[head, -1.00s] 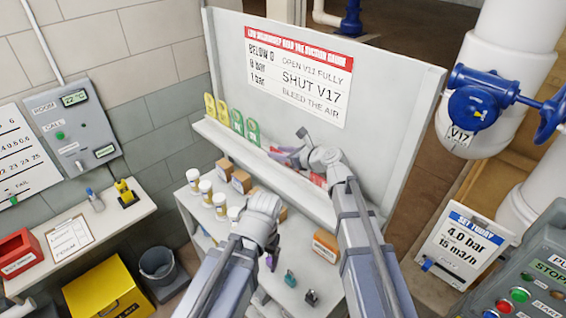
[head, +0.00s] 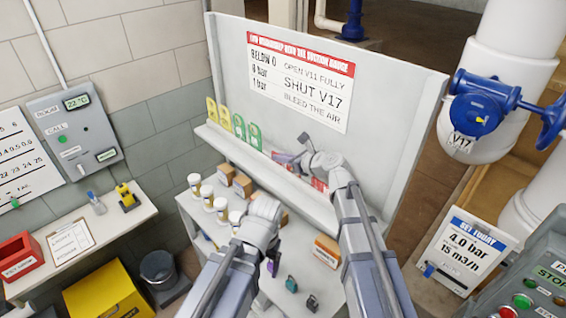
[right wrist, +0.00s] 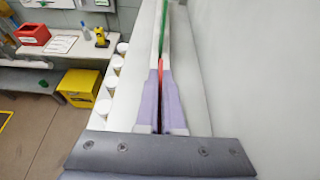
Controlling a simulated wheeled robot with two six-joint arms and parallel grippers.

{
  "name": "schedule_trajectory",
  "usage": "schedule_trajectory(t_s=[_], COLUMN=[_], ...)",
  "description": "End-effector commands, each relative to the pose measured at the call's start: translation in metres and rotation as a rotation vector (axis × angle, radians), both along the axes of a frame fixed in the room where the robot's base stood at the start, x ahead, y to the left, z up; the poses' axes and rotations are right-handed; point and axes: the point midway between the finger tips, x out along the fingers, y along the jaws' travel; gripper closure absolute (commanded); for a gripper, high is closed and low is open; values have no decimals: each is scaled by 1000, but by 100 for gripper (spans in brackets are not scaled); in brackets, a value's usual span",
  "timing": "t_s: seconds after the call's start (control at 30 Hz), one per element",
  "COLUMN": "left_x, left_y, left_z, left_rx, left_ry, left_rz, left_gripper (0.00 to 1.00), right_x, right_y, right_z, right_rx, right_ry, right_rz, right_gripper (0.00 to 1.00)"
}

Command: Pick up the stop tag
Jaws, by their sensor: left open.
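The stop tag (right wrist: 160,78) shows edge-on as a thin red strip in the right wrist view, between the two pale purple fingers of my right gripper (right wrist: 161,95). The fingers are close together on it, at the ledge of the white board. In the head view my right gripper (head: 287,158) lies along this ledge, and its wrist hides part of the tags there. More red (head: 319,184) shows on the ledge beside the wrist. My left gripper (head: 272,267) is open and low over the white bench, partly hidden by its own wrist.
Yellow tags (head: 211,111) and green tags (head: 247,131) stand on the ledge (head: 225,143) to the left. White jars (head: 207,194) and cardboard boxes (head: 326,250) stand on the bench below. The board (head: 385,100) rises close behind my right gripper.

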Motion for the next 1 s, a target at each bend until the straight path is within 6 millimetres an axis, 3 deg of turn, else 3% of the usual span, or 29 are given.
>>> schedule_trajectory(t_s=[0.27,0.8,1.0], left_x=[0,-1,-1], left_y=[0,0,0], left_z=[14,91,101], left_rx=[0,-1,-1], left_ry=[1,2,2], left_rz=[-1,12,23], left_gripper=[15,15,15], right_x=[0,0,0], right_y=[0,0,0], right_z=[14,91,101], right_rx=[0,-1,-1], right_ry=[0,1,1], right_rz=[0,0,0], right_gripper=[100,100,100])
